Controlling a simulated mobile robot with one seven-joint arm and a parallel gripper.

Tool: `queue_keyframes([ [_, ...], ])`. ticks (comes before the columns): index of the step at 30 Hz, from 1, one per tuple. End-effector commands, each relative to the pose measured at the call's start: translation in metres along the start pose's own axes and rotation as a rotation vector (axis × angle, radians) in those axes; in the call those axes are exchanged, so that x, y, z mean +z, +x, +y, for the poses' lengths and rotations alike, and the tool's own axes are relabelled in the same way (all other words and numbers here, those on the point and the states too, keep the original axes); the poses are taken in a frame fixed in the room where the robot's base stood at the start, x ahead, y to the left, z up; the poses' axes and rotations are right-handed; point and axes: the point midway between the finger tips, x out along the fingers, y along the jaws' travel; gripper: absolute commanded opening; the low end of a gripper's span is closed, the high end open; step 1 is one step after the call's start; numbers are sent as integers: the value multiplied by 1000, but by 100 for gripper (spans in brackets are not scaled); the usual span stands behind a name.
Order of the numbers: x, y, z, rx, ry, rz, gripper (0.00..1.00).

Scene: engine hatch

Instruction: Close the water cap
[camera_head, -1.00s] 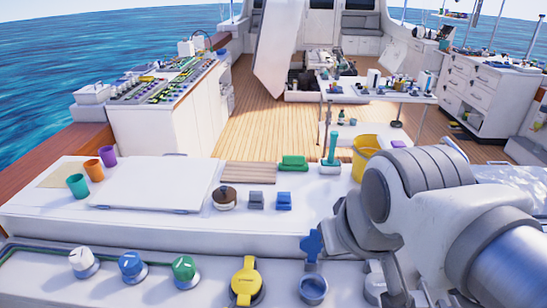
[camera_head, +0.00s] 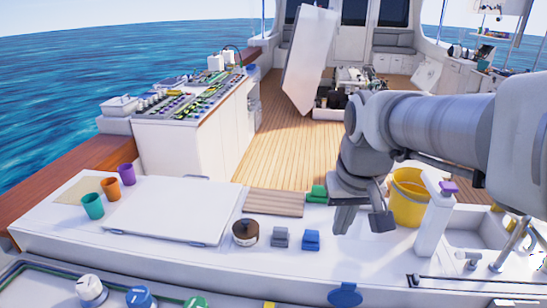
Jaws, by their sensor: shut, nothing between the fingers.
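A blue cap (camera_head: 345,294) shows at the bottom edge, right of centre, as a flat wide oval. The fill opening under or beside it is out of view, so I cannot tell whether the cap is fully seated. A small bit of a yellow cap (camera_head: 269,305) shows left of it, cut off by the bottom edge. My gripper (camera_head: 346,230) is above the white counter, behind and above the blue cap and apart from it. Its fingers are shut and empty, pointing down.
A yellow bucket (camera_head: 408,198) stands behind my gripper. Knobs (camera_head: 90,290) line the lower left. A white post (camera_head: 434,222) stands at the right.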

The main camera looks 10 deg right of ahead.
Motion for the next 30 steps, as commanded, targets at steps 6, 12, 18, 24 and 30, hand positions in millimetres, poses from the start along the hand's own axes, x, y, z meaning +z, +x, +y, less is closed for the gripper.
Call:
queue_keyframes([
  [6,-48,48,25,12,61,-140,0],
  [12,-80,105,51,16,114,-259,0],
  [18,-97,159,76,14,157,-353,0],
  [24,-101,188,88,12,178,-400,0],
  [30,-96,205,89,11,182,-410,0],
])
